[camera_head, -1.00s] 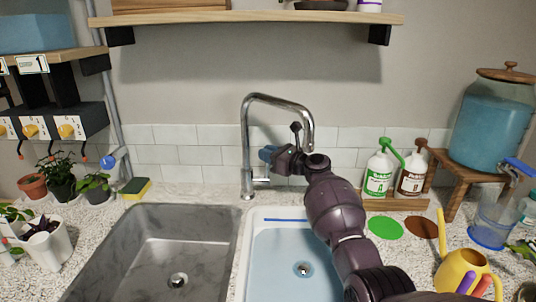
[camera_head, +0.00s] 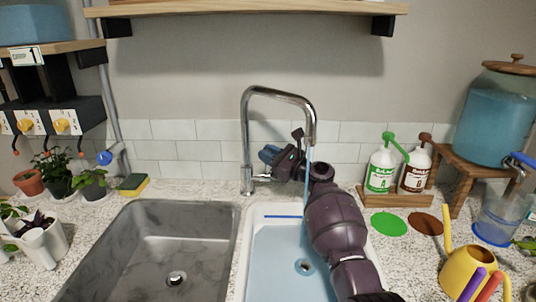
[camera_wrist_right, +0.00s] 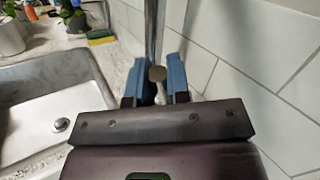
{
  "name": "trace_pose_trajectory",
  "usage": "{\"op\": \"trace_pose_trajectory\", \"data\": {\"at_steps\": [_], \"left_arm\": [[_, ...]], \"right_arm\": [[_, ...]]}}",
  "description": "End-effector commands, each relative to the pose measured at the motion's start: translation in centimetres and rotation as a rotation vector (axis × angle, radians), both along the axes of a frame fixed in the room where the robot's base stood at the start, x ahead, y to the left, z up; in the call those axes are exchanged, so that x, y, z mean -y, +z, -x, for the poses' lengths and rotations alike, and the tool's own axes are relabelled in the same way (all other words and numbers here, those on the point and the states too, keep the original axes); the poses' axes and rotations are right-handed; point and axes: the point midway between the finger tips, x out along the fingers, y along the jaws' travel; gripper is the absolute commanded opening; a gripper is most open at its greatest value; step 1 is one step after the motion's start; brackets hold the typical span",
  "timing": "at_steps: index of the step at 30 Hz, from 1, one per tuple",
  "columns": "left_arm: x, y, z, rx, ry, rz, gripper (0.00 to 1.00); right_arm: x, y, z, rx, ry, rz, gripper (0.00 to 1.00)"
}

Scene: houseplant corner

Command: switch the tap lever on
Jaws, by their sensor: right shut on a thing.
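The chrome tap (camera_head: 246,130) stands behind the two sinks, its spout arching over the right one. A thin pale-blue stream of water (camera_head: 306,172) runs from the spout into that basin. The short tap lever (camera_head: 262,178) sticks out to the right, low on the tap's post; its rounded end (camera_wrist_right: 157,74) shows between my fingers in the right wrist view. My right gripper (camera_head: 268,154) is shut on the lever, its blue fingers (camera_wrist_right: 160,80) on either side of it. The arm partly hides the area behind the spout. My left gripper is not in view.
The grey sink (camera_head: 150,250) is empty; the white-rimmed basin (camera_head: 262,211) looks blue inside. Two bottles, green-labelled (camera_head: 380,172) and brown-labelled (camera_head: 414,172), stand right of my arm. A yellow watering can (camera_head: 462,270) is at front right. A shelf (camera_head: 250,10) hangs above.

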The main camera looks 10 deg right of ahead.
Motion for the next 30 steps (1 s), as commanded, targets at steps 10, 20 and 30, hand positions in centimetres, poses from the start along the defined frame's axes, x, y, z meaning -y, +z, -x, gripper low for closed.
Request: {"op": "trace_pose_trajectory", "data": {"at_steps": [10,20,30], "left_arm": [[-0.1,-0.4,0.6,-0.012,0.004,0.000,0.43],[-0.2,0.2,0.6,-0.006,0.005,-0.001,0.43],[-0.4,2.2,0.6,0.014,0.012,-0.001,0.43]], "right_arm": [[0.0,-0.1,0.0,-0.001,0.000,0.000,0.42],[0.7,0.2,0.7,0.001,-0.001,0.000,0.42],[4.7,-0.3,4.5,0.002,-0.002,0.000,0.42]]}}
